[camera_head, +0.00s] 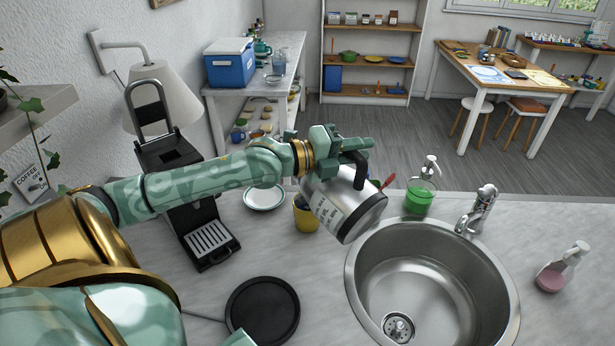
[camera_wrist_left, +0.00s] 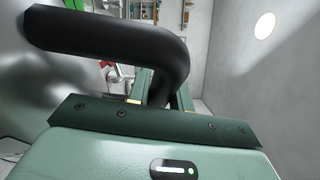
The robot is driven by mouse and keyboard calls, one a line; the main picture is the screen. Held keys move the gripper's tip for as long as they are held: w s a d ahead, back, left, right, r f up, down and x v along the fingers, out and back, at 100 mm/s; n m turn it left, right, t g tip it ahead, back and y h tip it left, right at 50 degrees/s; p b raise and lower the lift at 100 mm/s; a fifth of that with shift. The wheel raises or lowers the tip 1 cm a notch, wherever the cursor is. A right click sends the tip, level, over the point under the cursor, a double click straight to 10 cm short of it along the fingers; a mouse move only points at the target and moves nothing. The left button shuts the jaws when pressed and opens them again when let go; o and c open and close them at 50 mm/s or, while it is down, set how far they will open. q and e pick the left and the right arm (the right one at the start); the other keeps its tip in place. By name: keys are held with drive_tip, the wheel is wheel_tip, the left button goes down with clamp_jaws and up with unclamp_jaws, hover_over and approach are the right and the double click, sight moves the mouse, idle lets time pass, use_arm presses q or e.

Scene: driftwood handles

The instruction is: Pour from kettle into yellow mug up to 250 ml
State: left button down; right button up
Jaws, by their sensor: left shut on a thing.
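The kettle (camera_head: 342,207) is a silver body with a white label and a black handle. It is tilted in the air between the yellow mug and the sink. My left gripper (camera_head: 352,155) is shut on its black handle, which also shows close up in the left wrist view (camera_wrist_left: 130,40). The yellow mug (camera_head: 304,221) stands on the counter just left of the kettle, partly hidden by it. The mug's inside and any stream of liquid cannot be made out. My right gripper does not show.
A coffee machine (camera_head: 190,190) stands left of the mug, with a white plate (camera_head: 264,197) between. A black round base (camera_head: 262,311) lies at the front. The sink (camera_head: 420,275) is right, with a green soap bottle (camera_head: 419,196) and tap (camera_head: 480,210) behind it.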

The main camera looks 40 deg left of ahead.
use_arm(q)
drive_tip(key=shift+w+a+r+n+b, duration=0.1)
drive_tip(key=shift+a+r+n+b, duration=0.2)
drive_tip(key=shift+a+b, duration=0.3)
drive_tip(key=shift+a+r+n+b, duration=0.2)
drive_tip(key=shift+a+r+b, duration=0.15)
drive_tip(key=shift+a+b, duration=0.25)
idle(1.4)
